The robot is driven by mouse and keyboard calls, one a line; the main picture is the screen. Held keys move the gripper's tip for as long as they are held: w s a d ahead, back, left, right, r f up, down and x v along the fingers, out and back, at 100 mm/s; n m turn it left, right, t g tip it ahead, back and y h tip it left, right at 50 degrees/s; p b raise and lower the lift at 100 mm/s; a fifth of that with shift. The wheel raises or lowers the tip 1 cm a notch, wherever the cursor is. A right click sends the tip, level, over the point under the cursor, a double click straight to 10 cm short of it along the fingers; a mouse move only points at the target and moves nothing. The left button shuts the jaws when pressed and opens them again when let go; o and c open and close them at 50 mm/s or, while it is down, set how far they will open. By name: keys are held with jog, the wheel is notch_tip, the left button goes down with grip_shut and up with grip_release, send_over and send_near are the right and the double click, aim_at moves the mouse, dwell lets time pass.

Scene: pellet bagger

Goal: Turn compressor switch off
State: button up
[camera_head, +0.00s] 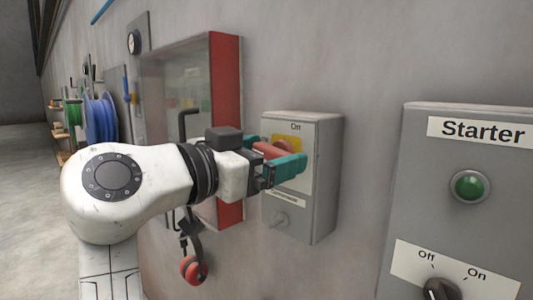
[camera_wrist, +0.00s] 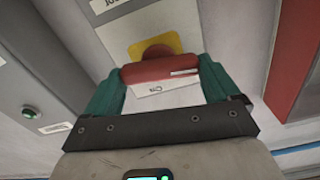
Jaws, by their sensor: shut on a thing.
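The grey switch box (camera_head: 327,180) is on the wall, with a yellow plate (camera_head: 294,142) and an "Off" label at its top. A red switch handle (camera_head: 270,150) stands out from the plate. My gripper (camera_head: 281,162) is at the box front, its teal fingers shut on the handle. In the wrist view the red handle (camera_wrist: 160,70) lies across between the two fingers, in front of the yellow plate (camera_wrist: 177,43). The fingers partly hide the plate. I cannot tell the handle's exact setting.
A grey Starter panel (camera_head: 410,200) with a green button (camera_head: 470,186) and a black knob (camera_head: 440,290) is at the right. A red-edged cabinet (camera_head: 227,110) is just left of the box. Red ear muffs (camera_head: 194,268) hang below it. Blue reels (camera_head: 100,118) stand further left.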

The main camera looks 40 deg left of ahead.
jog(key=shift+n, duration=1)
jog(key=o, duration=0.8)
jog(key=shift+s+a, duration=0.1)
jog(key=s, duration=0.3)
jog(key=s+b, duration=0.1)
jog(key=s, duration=0.6)
jog(key=shift+s+a, duration=0.3)
jog(key=shift+a, duration=0.1)
